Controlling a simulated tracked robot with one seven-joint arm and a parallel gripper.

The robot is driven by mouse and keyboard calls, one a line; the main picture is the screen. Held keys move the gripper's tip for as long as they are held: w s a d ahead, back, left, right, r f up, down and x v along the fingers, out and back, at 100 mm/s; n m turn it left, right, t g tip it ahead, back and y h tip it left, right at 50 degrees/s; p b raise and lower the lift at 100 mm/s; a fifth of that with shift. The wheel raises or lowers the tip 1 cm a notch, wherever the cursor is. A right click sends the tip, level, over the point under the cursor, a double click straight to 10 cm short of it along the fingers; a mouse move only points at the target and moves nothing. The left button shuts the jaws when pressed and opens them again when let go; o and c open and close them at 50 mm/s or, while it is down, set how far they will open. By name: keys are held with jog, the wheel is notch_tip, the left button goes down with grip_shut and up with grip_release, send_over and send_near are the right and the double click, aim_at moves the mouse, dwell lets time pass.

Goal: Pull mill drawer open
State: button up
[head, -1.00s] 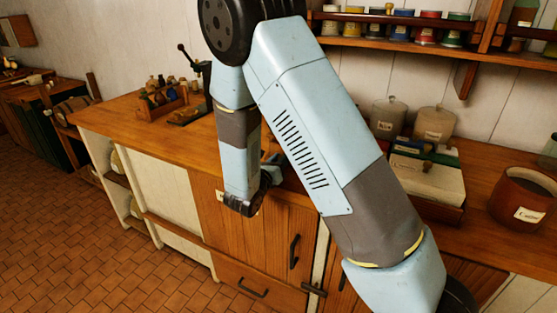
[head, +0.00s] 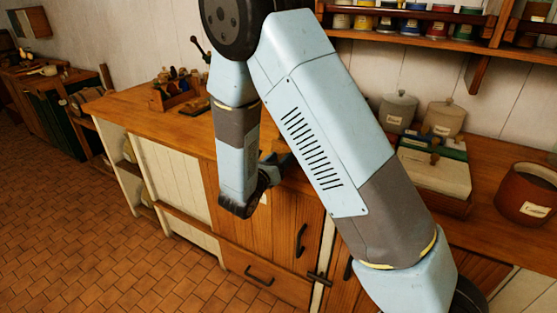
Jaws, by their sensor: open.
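A dark crank handle (head: 197,43) sticks up at the back of the wooden counter, just left of my arm. It looks like part of the mill, whose body is mostly hidden behind my arm, and no drawer of it shows. My gripper (head: 278,163) is partly hidden behind my forearm and wrist. Its dark fingers show just above the counter's front edge, open, with nothing visible between them. It is to the right of the crank handle and apart from it.
The counter (head: 130,103) holds a wooden rack of small bottles (head: 170,92) at left. Lidded canisters (head: 443,118), a light box (head: 435,170) and a brown pot (head: 525,195) stand at right. Below are cabinet doors and a wide drawer (head: 235,262). The tiled floor at left is clear.

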jog(key=v, duration=1.3)
jog(key=shift+s+a, duration=0.25)
jog(key=shift+s, duration=0.05)
jog(key=shift+f, duration=0.15)
jog(key=s+d+r+m+g, duration=0.3)
jog(key=d+r+m+g, duration=0.35)
jog(key=d+m, duration=0.35)
jog(key=s+d+r+m+g, duration=0.3)
jog(key=d+r+m+g, duration=0.3)
jog(key=d, duration=0.6)
jog(key=s+d+r+m+t+y, duration=0.3)
jog(key=s+r+m+y, duration=0.6)
jog(key=m, duration=0.7)
jog(key=s+r, duration=0.1)
jog(key=s, duration=0.1)
jog(key=shift+s+d+y, duration=0.3)
jog(key=shift+y, duration=0.1)
